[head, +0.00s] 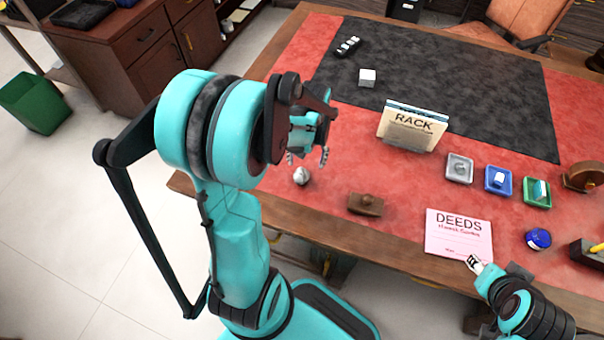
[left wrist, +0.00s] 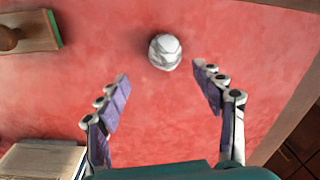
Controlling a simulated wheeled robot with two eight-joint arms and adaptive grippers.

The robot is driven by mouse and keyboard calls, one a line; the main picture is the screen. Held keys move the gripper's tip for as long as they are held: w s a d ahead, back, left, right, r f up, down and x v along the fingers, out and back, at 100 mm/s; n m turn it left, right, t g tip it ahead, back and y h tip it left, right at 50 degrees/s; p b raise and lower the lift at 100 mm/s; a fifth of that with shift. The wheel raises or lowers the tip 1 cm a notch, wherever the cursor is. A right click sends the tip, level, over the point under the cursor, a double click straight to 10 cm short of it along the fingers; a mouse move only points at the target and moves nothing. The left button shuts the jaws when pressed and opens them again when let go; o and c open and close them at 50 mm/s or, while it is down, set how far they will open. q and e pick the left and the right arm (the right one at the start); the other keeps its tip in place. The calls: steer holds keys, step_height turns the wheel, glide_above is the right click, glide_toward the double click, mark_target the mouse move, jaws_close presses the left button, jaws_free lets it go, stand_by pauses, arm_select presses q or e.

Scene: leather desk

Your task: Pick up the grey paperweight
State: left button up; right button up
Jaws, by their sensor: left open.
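The grey paperweight (head: 301,176) is a small, rounded, faceted lump on the red leather near the desk's left front edge. In the left wrist view the paperweight (left wrist: 165,51) sits beyond and between the fingertips, apart from both. My left gripper (head: 307,155) is open and empty, over the desk just behind the paperweight in the head view. Its two fingers (left wrist: 162,80) are spread wide in the left wrist view. My right gripper (head: 474,262) is at the front edge of the pink deeds paper (head: 459,234); its jaw state is unclear.
A wooden stamp or blotter (head: 365,204) lies right of the paperweight; it also shows in the left wrist view (left wrist: 28,34). Behind are a rack (head: 411,128), several small trays (head: 459,168) and a white cube (head: 367,77). The desk edge is close by.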

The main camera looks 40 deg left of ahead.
mark_target(302, 171)
arm_select(q)
steer(key=shift+s+a+f+b, duration=0.15)
steer(key=shift+f+b, duration=0.1)
steer(key=shift+f, duration=0.35)
steer(key=shift+a+f+b, duration=0.1)
steer(key=shift+f+b, duration=0.1)
steer(key=shift+f, duration=0.4)
steer(key=f+b, duration=0.1)
steer(key=f, duration=0.1)
steer(key=f+b, duration=0.1)
steer(key=f, duration=0.1)
steer(key=shift+s+a+f+b, duration=0.1)
steer(key=shift+s+a+b, duration=0.2)
steer(key=shift+s, duration=0.1)
steer(key=shift+f, duration=0.45)
steer(key=shift+r, duration=0.1)
steer(key=shift+c, duration=0.6)
steer(key=c, duration=1.2)
